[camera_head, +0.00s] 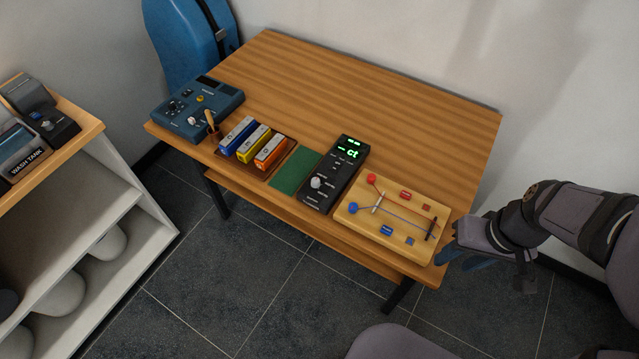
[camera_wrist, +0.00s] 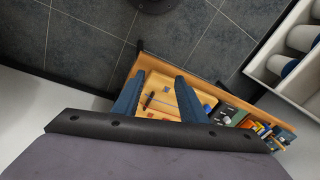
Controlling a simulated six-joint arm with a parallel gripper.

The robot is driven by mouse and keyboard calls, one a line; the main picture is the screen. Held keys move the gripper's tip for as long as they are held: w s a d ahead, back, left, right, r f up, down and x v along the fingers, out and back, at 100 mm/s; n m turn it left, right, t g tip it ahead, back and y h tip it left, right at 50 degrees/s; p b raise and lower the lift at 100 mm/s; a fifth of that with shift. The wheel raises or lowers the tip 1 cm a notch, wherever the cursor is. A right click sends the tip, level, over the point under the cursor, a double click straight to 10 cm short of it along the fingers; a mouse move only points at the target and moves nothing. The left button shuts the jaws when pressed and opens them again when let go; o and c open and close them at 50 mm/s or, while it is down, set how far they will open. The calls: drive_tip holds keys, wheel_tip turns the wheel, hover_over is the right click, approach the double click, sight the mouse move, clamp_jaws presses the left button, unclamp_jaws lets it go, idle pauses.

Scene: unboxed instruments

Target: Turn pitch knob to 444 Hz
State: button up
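A black box-shaped device (camera_head: 335,175) with a lit green display reading "ct" stands at the front middle of the table. A pale round knob (camera_head: 316,183) sits on its lower face; its label is too small to read. The device also shows, small, in the wrist view (camera_wrist: 232,108). My gripper (camera_head: 455,261) is off the table's right front corner, well to the right of the device. In the wrist view its two blue fingers (camera_wrist: 159,78) are spread apart with nothing held between them.
A wooden board (camera_head: 412,207) with red and blue parts and strings lies between my gripper and the device. A green mat (camera_head: 296,172), a tray of coloured blocks (camera_head: 283,158) and a blue console (camera_head: 222,103) are to the left. The table's back half is clear.

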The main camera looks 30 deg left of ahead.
drive_tip(key=w+a+f+n+y+b, duration=0.2)
drive_tip(key=w+a+f+n+b, duration=0.15)
drive_tip(key=a, duration=0.55)
drive_tip(key=w+a+f+n+y+b, duration=0.2)
drive_tip(key=w+a+n, duration=0.2)
drive_tip(key=a, duration=0.4)
drive_tip(key=n+y+b, duration=0.3)
drive_tip(key=n+b, duration=0.1)
drive_tip(key=n, duration=0.2)
approach(316, 181)
drive_tip(key=shift+w+a+f+n, duration=0.15)
drive_tip(key=shift+a+f+n, duration=0.2)
drive_tip(key=shift+p+x, duration=1.05)
drive_tip(key=shift+x, duration=2.55)
drive_tip(key=shift+c, duration=0.5)
clamp_jaws()
